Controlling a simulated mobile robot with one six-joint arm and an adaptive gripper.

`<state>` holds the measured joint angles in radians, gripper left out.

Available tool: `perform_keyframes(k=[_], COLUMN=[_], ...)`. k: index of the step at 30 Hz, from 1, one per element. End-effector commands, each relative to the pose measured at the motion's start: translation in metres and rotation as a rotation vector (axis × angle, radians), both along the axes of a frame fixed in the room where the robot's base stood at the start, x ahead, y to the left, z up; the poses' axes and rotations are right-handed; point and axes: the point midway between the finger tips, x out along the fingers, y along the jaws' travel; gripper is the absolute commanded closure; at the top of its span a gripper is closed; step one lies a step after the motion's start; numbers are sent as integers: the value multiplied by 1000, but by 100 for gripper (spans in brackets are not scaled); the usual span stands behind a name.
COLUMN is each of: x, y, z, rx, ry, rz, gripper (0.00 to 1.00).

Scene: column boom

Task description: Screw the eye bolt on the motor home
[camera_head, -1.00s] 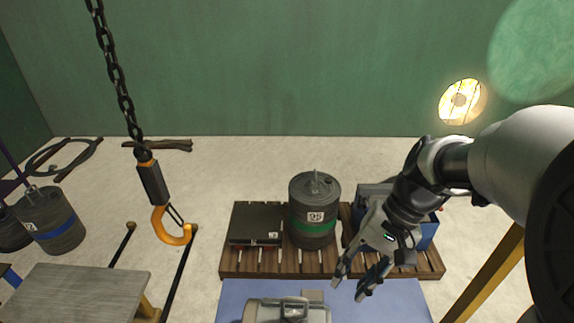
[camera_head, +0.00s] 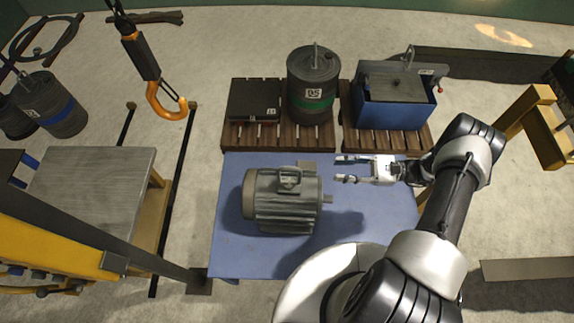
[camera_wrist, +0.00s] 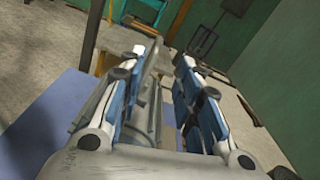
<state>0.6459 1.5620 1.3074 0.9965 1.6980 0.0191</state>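The grey motor (camera_head: 282,212) lies on its side on the blue tabletop (camera_head: 235,258), with its shaft pointing right. My gripper (camera_head: 339,169) is to the right of the eye bolt, above the table's rear right part. Its two fingers are apart and point left toward the motor, with nothing between them in the head view. In the wrist view my open gripper (camera_wrist: 168,62) shows both fingers, with part of the grey motor (camera_wrist: 140,125) behind them.
Behind the table, pallets carry a black case (camera_head: 253,100), a dark drum (camera_head: 312,85) marked 95 and a blue box (camera_head: 395,105). An orange hook (camera_head: 166,103) hangs at the left, beside a grey-topped bench (camera_head: 85,190). A yellow frame (camera_head: 530,105) stands right.

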Motion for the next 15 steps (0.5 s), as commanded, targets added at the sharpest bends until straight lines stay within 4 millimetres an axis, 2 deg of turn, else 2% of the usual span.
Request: perform_keyframes(k=[4, 8, 15], x=[-2, -1, 2], y=[4, 19, 70], z=[-7, -7, -8], rx=[25, 26, 26], ry=[10, 12, 13], rz=[-21, -18, -16], gripper=[69, 69, 69])
